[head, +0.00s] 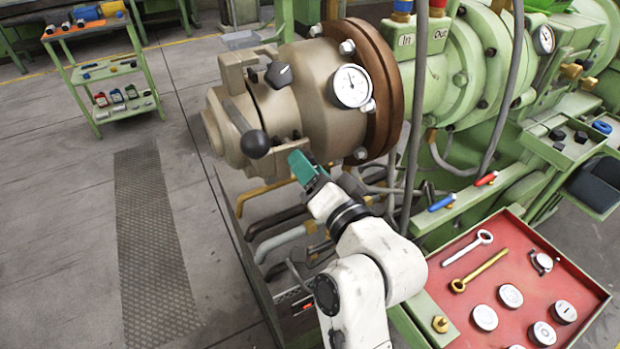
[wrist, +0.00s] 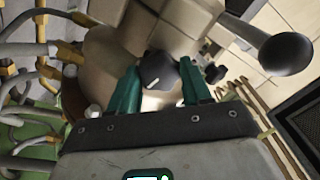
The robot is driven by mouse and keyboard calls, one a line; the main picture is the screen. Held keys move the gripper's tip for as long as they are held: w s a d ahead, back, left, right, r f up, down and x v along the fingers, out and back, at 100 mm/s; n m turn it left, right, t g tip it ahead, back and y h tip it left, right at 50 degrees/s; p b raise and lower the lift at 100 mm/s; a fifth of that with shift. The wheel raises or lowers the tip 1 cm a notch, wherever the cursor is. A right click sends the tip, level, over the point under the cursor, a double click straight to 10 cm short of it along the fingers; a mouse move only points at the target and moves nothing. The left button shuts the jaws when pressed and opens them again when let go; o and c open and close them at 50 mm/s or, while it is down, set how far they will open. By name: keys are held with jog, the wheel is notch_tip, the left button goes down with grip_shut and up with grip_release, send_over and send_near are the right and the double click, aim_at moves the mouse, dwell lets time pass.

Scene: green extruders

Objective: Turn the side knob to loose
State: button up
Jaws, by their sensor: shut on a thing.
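The side knob (wrist: 157,71) is black with a white pointer line, set on the lower side of the beige extruder head (head: 322,95). In the wrist view it sits between the two teal fingers of my gripper (wrist: 158,77), which is shut on it. The pointer line slants toward the lower left. In the head view my gripper (head: 303,166) reaches up to the underside of the beige head, and the knob there is hidden. Any loose or tight markings are too small to read.
A lever with a black ball (head: 255,144) sticks out close to my gripper; its ball also shows in the wrist view (wrist: 287,54). Another black knob (head: 278,74) and a gauge (head: 351,86) are higher up. Pipes (head: 282,240) run below. A red tray (head: 515,285) is at right.

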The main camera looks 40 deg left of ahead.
jog(key=shift+f+n+b, duration=0.15)
jog(key=shift+n+b, duration=2.9)
jog(key=shift+n, duration=1.25)
jog(key=o, duration=1.1)
jog(key=shift+c, duration=0.2)
jog(key=shift+d, duration=0.1)
jog(key=b+v, duration=0.1)
jog(key=v, duration=0.9)
jog(key=shift+s+d, duration=0.2)
jog(key=shift+d, duration=0.05)
